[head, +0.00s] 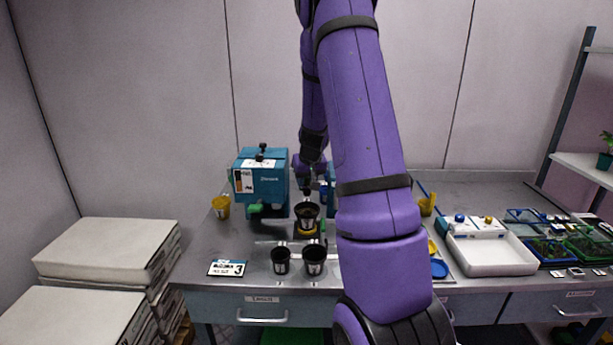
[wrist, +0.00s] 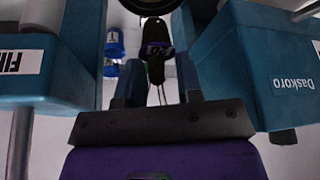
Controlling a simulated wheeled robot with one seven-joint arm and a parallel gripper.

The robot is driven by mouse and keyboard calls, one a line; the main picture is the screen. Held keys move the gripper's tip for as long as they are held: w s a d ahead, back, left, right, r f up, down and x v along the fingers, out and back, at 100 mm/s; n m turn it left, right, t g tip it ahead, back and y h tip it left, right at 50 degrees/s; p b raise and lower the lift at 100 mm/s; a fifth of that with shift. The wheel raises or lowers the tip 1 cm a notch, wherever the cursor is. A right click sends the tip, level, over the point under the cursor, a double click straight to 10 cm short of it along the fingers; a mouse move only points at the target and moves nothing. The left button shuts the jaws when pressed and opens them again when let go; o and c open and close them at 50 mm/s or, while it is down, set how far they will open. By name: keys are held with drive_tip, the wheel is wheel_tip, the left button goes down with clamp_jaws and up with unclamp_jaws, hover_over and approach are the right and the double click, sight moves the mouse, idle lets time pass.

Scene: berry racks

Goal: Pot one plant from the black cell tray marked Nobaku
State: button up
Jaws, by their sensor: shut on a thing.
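My gripper (head: 308,186) hangs over a black pot (head: 307,215) at the teal machine's front. In the wrist view my gripper (wrist: 159,68) is shut on a small dark thing (wrist: 155,50) between its fingers, with thin pale strands and a little green below it. I cannot tell surely what it is. The rim of a black pot (wrist: 150,5) shows at the top edge there. Two more black pots (head: 281,261) (head: 315,261) stand in front on the bench. Cell trays (head: 548,247) (head: 592,247) with green plants sit at the right; their names are too small to read.
The teal machine (head: 262,175) stands at the back left; teal housings (wrist: 260,65) (wrist: 40,70) flank my gripper closely. A yellow cup (head: 220,206) and a number card (head: 227,268) are at the left. A white tray (head: 490,256) stands right of my arm. My arm hides the bench's middle.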

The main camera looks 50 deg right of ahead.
sight(307, 186)
drive_tip(key=shift+f, duration=3.95)
drive_tip(key=o, duration=0.6)
drive_tip(key=shift+r, duration=0.15)
drive_tip(key=shift+r, duration=1.85)
